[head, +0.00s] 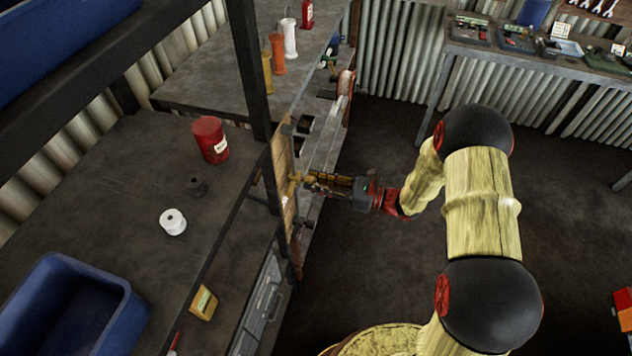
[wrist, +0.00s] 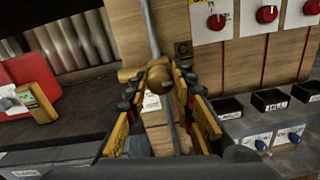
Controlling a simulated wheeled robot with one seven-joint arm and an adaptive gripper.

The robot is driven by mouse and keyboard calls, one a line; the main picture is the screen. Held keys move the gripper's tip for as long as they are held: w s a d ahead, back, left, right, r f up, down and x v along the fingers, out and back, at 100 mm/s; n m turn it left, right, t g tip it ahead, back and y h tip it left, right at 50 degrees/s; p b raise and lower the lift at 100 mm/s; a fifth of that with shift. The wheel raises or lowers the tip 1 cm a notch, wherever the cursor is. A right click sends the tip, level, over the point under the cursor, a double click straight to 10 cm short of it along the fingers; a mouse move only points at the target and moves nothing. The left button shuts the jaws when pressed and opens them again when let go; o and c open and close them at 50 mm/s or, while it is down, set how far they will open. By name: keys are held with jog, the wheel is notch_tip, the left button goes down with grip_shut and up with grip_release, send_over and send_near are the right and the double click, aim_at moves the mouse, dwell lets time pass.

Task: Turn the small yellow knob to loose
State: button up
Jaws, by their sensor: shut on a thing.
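The small yellow knob (wrist: 158,77) is a brass-coloured piece on a thin grey upright pipe in front of a wooden post, at the middle of the wrist view. In the head view the yellow knob (head: 294,184) shows small at the wooden board's edge. My gripper (wrist: 160,88) has its two yellow-and-black fingers closed in on the knob, one on each side, partly hiding it. In the head view my gripper (head: 312,184) reaches left to the board from the arm. I cannot tell from these views which way the knob is turned.
A wooden panel with red knobs (wrist: 267,14) stands at the right of the wrist view, above black bins (wrist: 270,101) and blue knobs (wrist: 290,135). A red can (head: 209,139), white roll (head: 172,222) and blue bin (head: 75,310) are on the left bench.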

grip_shut()
jog(key=shift+n+b, duration=0.35)
jog(key=shift+n, duration=0.15)
jog(key=n+b, duration=1.6)
jog(key=n, duration=0.1)
jog(key=shift+f+g+y, duration=0.15)
jog(key=shift+g+y, duration=0.15)
jog(key=shift+n+b, duration=0.3)
jog(key=shift+b, duration=0.1)
jog(key=o, duration=0.7)
grip_release()
